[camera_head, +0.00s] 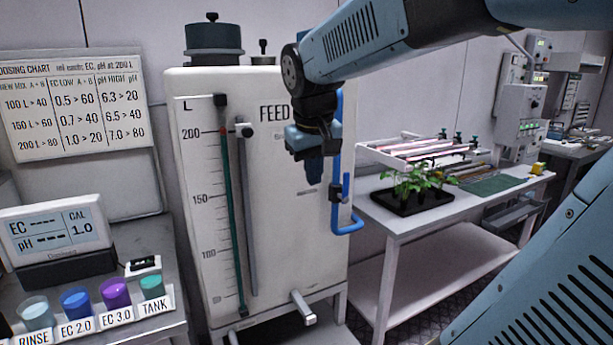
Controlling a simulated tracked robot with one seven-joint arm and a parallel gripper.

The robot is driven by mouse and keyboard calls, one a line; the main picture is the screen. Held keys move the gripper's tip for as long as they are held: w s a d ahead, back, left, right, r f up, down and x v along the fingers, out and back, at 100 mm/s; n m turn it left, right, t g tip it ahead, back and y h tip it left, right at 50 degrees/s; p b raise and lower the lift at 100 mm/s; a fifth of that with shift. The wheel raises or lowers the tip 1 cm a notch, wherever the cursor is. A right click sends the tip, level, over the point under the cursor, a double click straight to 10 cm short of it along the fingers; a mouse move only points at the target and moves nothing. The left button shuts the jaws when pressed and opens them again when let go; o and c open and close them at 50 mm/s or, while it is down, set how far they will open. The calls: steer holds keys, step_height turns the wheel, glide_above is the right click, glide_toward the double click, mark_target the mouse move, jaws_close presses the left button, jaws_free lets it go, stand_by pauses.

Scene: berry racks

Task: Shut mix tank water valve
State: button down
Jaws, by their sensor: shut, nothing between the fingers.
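The white mix tank (290,235), marked FEED, stands in the middle of the head view. A blue water pipe (337,217) runs down its right side and hooks outward at the bottom. A dark valve body (335,193) sits on the pipe, with a small blue lever (346,184) that looks upright, roughly along the pipe. My gripper (314,172) points down in front of the tank's upper right, just left of the valve. It is shut and empty. It appears apart from the lever, but the depth between them is hard to judge. My wrist hides part of the FEED label.
The tank's sight tube (228,200) shows green up to about the 200 mark. A grey spout (303,307) sticks out low in front. At left are a meter (56,232) and several coloured cups. At right, a white bench (401,222) holds a plant tray (408,205).

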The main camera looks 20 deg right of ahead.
mark_target(343, 186)
steer(key=w+d+g+h, duration=0.1)
steer(key=w+d, duration=0.2)
steer(key=w, duration=0.5)
steer(key=w+d+g+h, duration=0.1)
steer(key=w+d, duration=0.3)
steer(key=w, duration=0.4)
steer(key=shift+d+r+g+h, duration=0.2)
steer(key=shift+d+g+h, duration=0.1)
steer(key=shift+g, duration=0.3)
steer(key=shift+w+d+f, duration=0.1)
steer(key=shift+d+f, duration=1.2)
steer(key=shift+f, duration=0.25)
steer(key=shift+s+d+f, duration=0.1)
steer(key=shift+d+f, duration=1.15)
steer(key=shift+f, duration=0.3)
steer(key=shift+w+d+f, duration=0.1)
steer(key=shift+d+f, duration=1.2)
steer(key=shift+f, duration=0.25)
steer(key=shift+d+r, duration=0.2)
steer(key=shift+d, duration=0.4)
steer(key=shift+d+r, duration=0.15)
steer(key=shift+d, duration=0.45)
steer(key=shift+a+f, duration=0.1)
steer(key=shift+a, duration=0.1)
